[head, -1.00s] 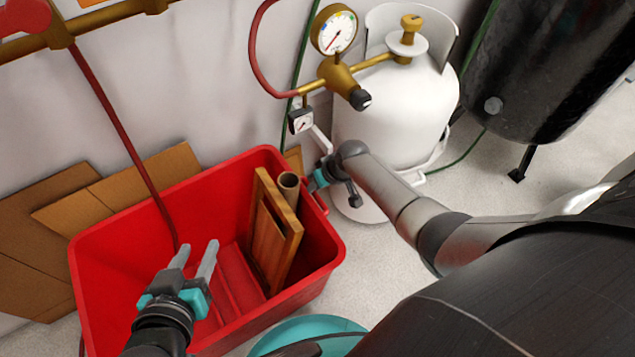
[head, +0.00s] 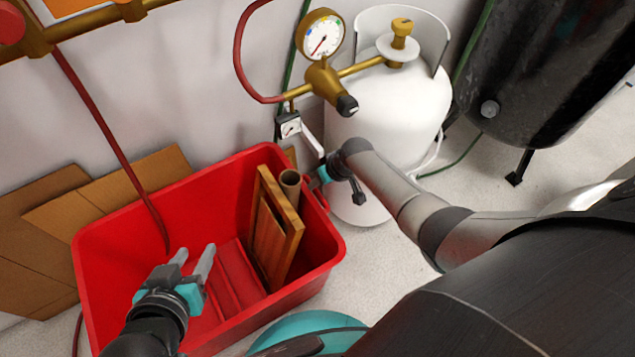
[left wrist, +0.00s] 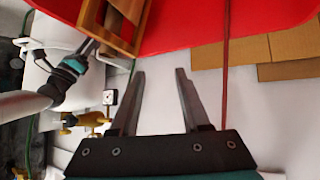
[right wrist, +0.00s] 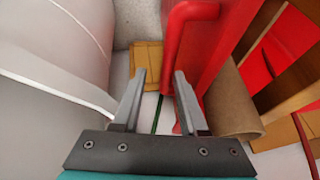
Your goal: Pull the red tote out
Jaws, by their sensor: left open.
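The red tote (head: 110,260) stands on the floor by the wall, holding a wooden frame (head: 272,235) and a cardboard tube (head: 290,182). My left gripper (head: 196,250) is open and empty, seen over the tote's interior near its left part. Its two fingers (left wrist: 161,72) are well apart in the left wrist view. My right gripper (head: 319,178) is at the tote's right end, beside the handle. In the right wrist view its fingers (right wrist: 160,74) are apart, and the red handle (right wrist: 190,18) lies in line with the gap. I cannot tell whether they touch it.
A white gas cylinder (head: 375,125) with a brass valve and gauge (head: 321,35) stands close behind my right gripper. A dark tank (head: 545,65) is farther right. Cardboard sheets (head: 45,220) lean on the left wall. A teal round object (head: 310,328) is in front.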

